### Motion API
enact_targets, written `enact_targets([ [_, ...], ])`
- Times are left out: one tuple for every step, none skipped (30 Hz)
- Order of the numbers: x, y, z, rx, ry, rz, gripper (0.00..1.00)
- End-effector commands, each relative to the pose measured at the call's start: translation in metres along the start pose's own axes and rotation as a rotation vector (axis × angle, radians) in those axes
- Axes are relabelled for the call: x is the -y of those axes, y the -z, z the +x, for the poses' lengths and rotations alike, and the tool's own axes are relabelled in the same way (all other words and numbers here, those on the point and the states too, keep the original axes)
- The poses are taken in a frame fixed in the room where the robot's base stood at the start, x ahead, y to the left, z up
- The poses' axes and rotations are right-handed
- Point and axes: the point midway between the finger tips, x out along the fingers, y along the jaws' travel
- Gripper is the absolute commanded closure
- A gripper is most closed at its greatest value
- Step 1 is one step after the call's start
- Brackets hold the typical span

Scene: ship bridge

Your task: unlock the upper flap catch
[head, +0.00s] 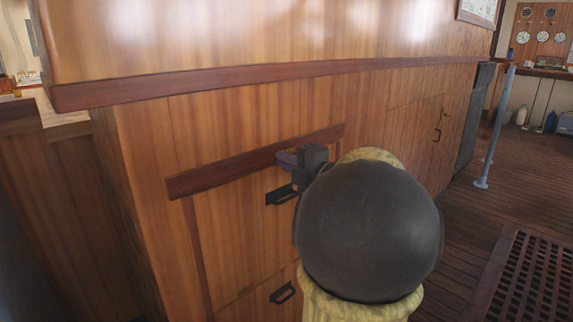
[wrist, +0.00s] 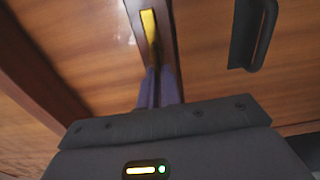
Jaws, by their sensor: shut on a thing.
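In the head view my gripper (head: 290,159) is against the cabinet front, just above the upper flap's black handle (head: 280,196). The catch is hidden there behind my gripper and arm. The handle also shows in the wrist view (wrist: 263,38), to the right of the catch.
A dark wood rail (head: 225,171) runs across the cabinet front beside my gripper. A lower black handle (head: 282,293) is below. A long ledge (head: 250,77) crosses above. A blue-grey post (head: 489,140) and a floor grating (head: 530,280) are at right, with open plank floor between.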

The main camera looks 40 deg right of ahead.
Motion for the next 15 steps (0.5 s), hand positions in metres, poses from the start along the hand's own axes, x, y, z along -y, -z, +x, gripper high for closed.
enact_targets([
  [0.0021,-0.0015,-0.0005,0.004,0.005,0.001,1.0],
  [0.0021,-0.0016,-0.0005,0.003,0.005,0.001,1.0],
  [0.0021,-0.0017,-0.0005,0.003,0.005,0.001,1.0],
  [0.0021,-0.0017,-0.0005,0.003,0.005,0.001,1.0],
  [0.002,-0.0017,-0.0005,0.003,0.005,0.001,1.0],
  [0.002,-0.0017,-0.0005,0.003,0.005,0.001,1.0],
  [0.002,-0.0018,-0.0005,0.003,0.005,0.001,1.0],
  [0.002,-0.0018,-0.0005,0.003,0.005,0.001,0.89],
  [0.0018,-0.0017,-0.0005,0.003,0.004,0.001,0.81],
  [0.0017,-0.0016,-0.0005,0.003,0.004,0.001,0.75],
  [0.0015,-0.0015,-0.0004,0.003,0.003,0.001,0.73],
  [0.0013,-0.0014,-0.0004,0.002,0.003,0.001,0.73],
  [0.0012,-0.0012,-0.0003,0.002,0.003,0.001,0.73],
  [0.001,-0.0012,-0.0003,0.002,0.002,0.001,0.73],
  [0.0009,-0.001,-0.0002,0.001,0.002,0.001,0.73],
])
